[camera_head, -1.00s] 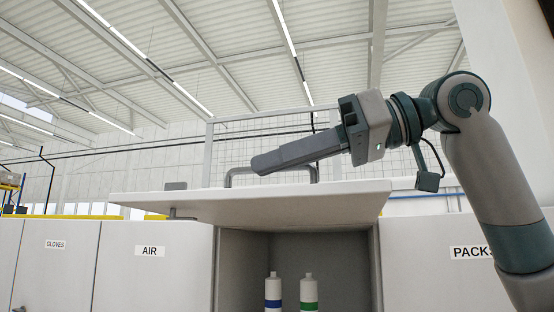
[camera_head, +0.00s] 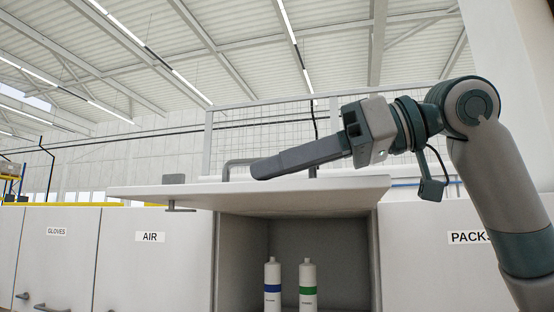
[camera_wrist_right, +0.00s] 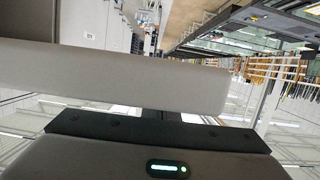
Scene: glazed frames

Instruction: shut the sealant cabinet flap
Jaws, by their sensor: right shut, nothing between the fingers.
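The sealant cabinet flap (camera_head: 290,197) is raised and stands out nearly level above an open compartment (camera_head: 240,250) in the head view. Two white bottles stand inside, one with a blue band (camera_head: 272,290) and one with a green band (camera_head: 307,291). My right gripper (camera_head: 262,168) is shut and empty. It reaches in from the right, with its fingers just above the flap's upper face in the picture; I cannot tell if they touch. The right wrist view shows a pale, blurred bar across its middle. My left gripper is not in view.
Closed doors labelled GLOVES (camera_head: 50,260) and AIR (camera_head: 150,265) lie to the left, and a PACKS panel (camera_head: 430,265) to the right. A grey bar (camera_head: 238,163) shows behind my fingers. A mesh fence (camera_head: 260,130) stands beyond.

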